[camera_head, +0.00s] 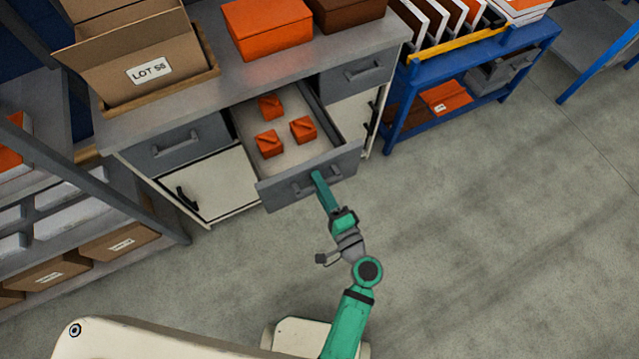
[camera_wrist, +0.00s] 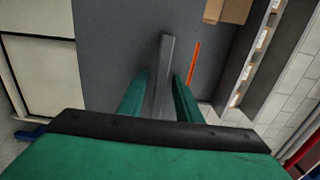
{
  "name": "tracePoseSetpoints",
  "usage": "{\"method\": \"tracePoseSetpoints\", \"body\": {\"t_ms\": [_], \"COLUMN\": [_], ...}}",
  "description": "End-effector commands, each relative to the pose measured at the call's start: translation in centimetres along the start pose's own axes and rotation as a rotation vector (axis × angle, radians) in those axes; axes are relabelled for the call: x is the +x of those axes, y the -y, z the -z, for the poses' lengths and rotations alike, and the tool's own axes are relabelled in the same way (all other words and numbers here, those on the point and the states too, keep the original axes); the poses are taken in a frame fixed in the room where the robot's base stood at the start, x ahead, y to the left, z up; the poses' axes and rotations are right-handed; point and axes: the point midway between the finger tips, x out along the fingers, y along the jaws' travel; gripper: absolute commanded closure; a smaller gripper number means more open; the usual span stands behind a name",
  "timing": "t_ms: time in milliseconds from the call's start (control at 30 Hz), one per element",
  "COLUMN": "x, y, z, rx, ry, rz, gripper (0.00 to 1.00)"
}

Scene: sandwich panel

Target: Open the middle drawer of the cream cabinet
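The cream cabinet (camera_head: 220,182) has cream doors, grey drawer fronts and a grey top. Its middle drawer (camera_head: 270,194) is pulled well out, and its inside shows from above. Three small orange boxes (camera_head: 269,144) lie in it. The grey drawer handle (camera_head: 300,185) is on its front, partly hidden by my gripper (camera_head: 317,176). In the wrist view, the handle bar (camera_wrist: 165,75) lies between the two green fingers of my gripper (camera_wrist: 160,90), close against them. My gripper appears shut on it.
Grey drawers left (camera_head: 178,143) and right (camera_head: 357,74) of the middle one are shut. A grey rack (camera_head: 95,185) is at left, a blue shelf unit (camera_head: 395,125) at right. The floor (camera_head: 480,240) at right is clear.

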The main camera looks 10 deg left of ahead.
Motion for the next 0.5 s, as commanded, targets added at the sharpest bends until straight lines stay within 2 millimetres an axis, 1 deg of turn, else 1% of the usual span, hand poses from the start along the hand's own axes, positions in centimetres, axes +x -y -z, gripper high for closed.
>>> {"method": "tracePoseSetpoints", "body": {"t_ms": [167,400,500], "x": [-2.0,-6.5,-8.2], "y": [-0.1,-0.1,-0.1], "z": [0.1,0.1,0.0], "rx": [0.001,0.001,0.000], "ry": [-0.003,-0.004,-0.004], "rz": [-0.003,-0.002,-0.002], "gripper": [0.69,0.69,0.69]}}
